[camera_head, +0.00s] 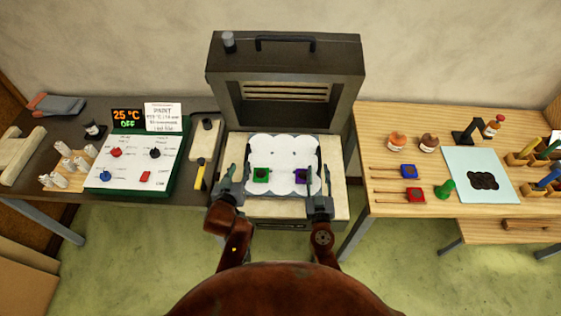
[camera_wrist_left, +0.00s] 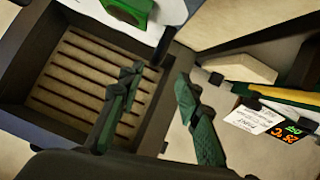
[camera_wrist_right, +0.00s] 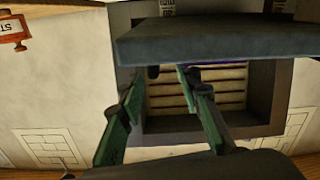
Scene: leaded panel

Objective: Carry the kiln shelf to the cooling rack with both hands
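The kiln shelf (camera_head: 331,146) is a dark grey slab with a white scalloped sheet (camera_head: 283,150) on it. It lies over the pale bed of the open kiln (camera_head: 285,64). A green square (camera_head: 261,175) and a purple square (camera_head: 301,175) rest on the sheet. My left gripper (camera_head: 238,175) is at the shelf's left side and my right gripper (camera_head: 320,178) at its right side. Both wrist views show fingers spread with a gap: left (camera_wrist_left: 157,80), right (camera_wrist_right: 160,80). I cannot tell whether either touches the shelf. I cannot clearly identify the cooling rack.
The left table holds a control panel (camera_head: 130,165), small white cylinders (camera_head: 70,162) and a pale barred object (camera_head: 18,154). The right wooden table (camera_head: 385,135) holds a pale blue sheet (camera_head: 482,173), bottles and colored blocks. Gaps separate the kiln from both tables at the front.

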